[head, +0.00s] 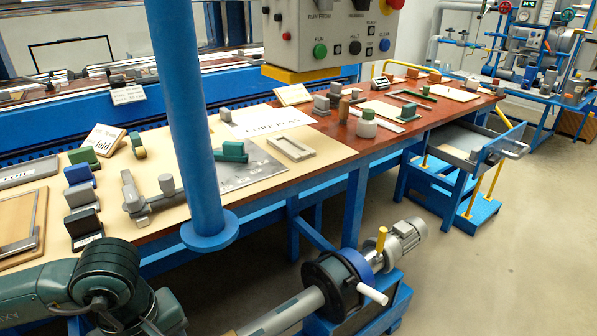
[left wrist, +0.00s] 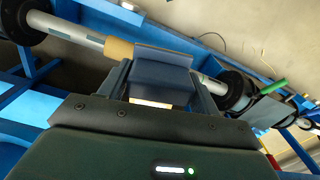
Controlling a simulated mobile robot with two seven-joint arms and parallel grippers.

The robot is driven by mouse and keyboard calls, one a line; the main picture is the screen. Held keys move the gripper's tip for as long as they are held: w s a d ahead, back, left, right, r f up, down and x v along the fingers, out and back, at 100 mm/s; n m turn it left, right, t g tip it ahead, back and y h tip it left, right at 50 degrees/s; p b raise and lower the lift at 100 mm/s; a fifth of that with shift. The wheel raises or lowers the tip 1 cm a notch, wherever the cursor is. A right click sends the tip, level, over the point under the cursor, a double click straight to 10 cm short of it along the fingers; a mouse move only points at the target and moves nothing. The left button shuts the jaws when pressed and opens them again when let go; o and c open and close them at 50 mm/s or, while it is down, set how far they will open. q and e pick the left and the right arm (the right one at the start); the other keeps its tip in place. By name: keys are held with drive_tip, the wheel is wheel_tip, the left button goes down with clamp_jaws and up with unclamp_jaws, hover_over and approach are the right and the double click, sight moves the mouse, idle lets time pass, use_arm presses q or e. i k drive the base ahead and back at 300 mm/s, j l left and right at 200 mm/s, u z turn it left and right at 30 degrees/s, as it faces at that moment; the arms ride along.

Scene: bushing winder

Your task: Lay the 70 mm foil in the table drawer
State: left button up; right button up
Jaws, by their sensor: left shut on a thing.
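My left gripper (left wrist: 165,90) shows in the left wrist view, shut on a dark blue-grey block-like piece (left wrist: 160,78). A paler flat flap (left wrist: 163,57) lies along its far edge. No label is readable, so I cannot tell whether this is the 70 mm foil. A shaft (left wrist: 85,38) with a tan sleeve (left wrist: 118,48) runs behind the piece; whether they touch is unclear. In the head view my left arm enters at the lower left, with its gripper out of view. An open grey drawer-like tray (head: 455,152) stands out at the table's right end. My right gripper is not in view.
Green, blue and grey blocks (head: 80,175) stand at the left of the long table (head: 345,150). A blue post (head: 190,110) rises before it, and a control box (head: 330,35) hangs above. The winder shaft (head: 285,315) runs low in front. Floor at right is clear.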

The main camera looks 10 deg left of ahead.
sight(479, 143)
drive_tip(key=i+l, duration=0.35)
drive_tip(key=l, duration=0.2)
drive_tip(key=i+l+z, duration=0.1)
drive_tip(key=i+l, duration=0.25)
drive_tip(key=l, duration=0.2)
drive_tip(key=i+l, duration=0.4)
drive_tip(key=l, duration=0.15)
drive_tip(key=i+l+z, duration=0.1)
drive_tip(key=i+l, duration=0.8)
drive_tip(key=i+l+z, duration=0.15)
drive_tip(key=i+l, duration=0.65)
drive_tip(key=i, duration=0.2)
